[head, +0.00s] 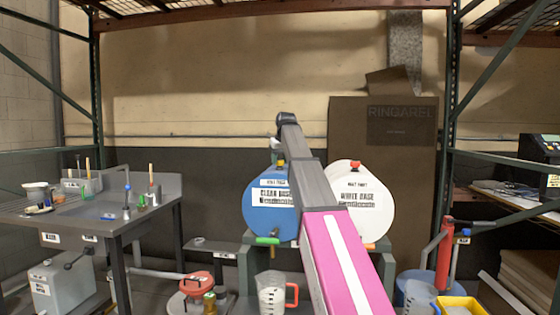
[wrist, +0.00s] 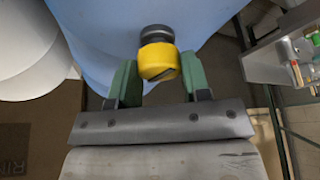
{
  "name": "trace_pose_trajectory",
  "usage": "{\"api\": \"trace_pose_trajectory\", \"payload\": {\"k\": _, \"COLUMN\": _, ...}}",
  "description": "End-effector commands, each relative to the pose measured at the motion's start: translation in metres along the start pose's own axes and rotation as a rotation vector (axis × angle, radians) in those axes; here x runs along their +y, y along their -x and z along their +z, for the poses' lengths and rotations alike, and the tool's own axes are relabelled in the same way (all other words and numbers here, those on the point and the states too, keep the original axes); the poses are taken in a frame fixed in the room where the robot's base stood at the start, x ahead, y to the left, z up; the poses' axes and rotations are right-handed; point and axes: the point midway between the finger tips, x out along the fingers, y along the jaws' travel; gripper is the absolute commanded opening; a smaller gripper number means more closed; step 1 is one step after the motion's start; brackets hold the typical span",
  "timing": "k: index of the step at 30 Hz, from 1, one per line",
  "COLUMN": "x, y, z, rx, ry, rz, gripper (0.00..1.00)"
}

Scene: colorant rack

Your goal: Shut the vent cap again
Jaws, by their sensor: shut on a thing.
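The vent cap is a yellow knob (wrist: 157,61) on a black collar (wrist: 157,34) on top of the blue drum (wrist: 110,25) in the wrist view. My gripper (wrist: 159,68) has its two green fingers on either side of the cap, closed on it. The cap sits against the collar; whether it is fully seated I cannot tell. In the head view the blue drum (head: 262,205), labelled as a clear base, lies on a stand, and my arm hides most of the gripper and cap there.
A white drum (head: 375,215) with a red cap (head: 355,164) lies close to the right of the blue one. A green tap (head: 267,240) is on the blue drum's front. A grey workbench (head: 150,205) stands left; a jug with a red handle (head: 271,293) is below.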

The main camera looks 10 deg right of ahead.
Motion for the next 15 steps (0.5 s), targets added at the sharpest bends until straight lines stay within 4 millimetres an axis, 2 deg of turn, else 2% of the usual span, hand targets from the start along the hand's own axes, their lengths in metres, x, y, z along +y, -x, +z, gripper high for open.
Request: {"api": "trace_pose_trajectory", "payload": {"k": 15, "x": -0.0023, "y": 0.0001, "z": -0.0013, "rx": 0.001, "ry": -0.452, "rz": 0.187, "gripper": 0.2}}
